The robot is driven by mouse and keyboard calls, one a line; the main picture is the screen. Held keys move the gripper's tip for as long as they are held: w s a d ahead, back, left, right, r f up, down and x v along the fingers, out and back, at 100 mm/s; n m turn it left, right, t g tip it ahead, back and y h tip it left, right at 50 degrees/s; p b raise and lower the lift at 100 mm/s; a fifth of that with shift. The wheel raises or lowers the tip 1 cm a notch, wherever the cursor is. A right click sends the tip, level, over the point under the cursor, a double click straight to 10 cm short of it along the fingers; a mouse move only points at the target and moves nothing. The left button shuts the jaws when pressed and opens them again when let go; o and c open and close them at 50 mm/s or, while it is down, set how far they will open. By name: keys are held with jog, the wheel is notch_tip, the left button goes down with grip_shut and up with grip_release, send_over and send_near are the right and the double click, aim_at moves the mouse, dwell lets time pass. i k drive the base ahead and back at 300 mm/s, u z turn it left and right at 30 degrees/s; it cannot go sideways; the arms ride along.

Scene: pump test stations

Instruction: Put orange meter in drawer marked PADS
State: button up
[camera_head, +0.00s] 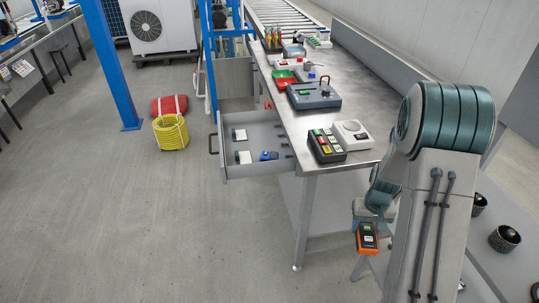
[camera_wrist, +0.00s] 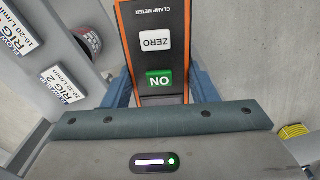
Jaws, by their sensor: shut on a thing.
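The orange meter (camera_head: 368,238), a black-faced clamp meter with an orange rim, hangs in my gripper (camera_head: 371,222) beside the right end of the steel bench, below its top. A grey drawer (camera_head: 258,168) stands pulled out from the bench's left side, with white items and a blue item inside. No PADS marking is readable on it.
The steel bench (camera_head: 343,105) carries a device with coloured buttons (camera_head: 326,146), a white device (camera_head: 352,135) and a dark grey case (camera_head: 314,96). A blue post (camera_head: 112,65), a yellow coil (camera_head: 171,132) and a red bundle (camera_head: 169,105) stand left. Floor before the drawer is clear.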

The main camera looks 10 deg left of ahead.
aim_at(262, 136)
jog(key=k, duration=0.2)
jog(key=u, duration=2.45)
jog(key=i, duration=1.4)
jog(key=z, duration=2.6)
jog(key=i, duration=1.5)
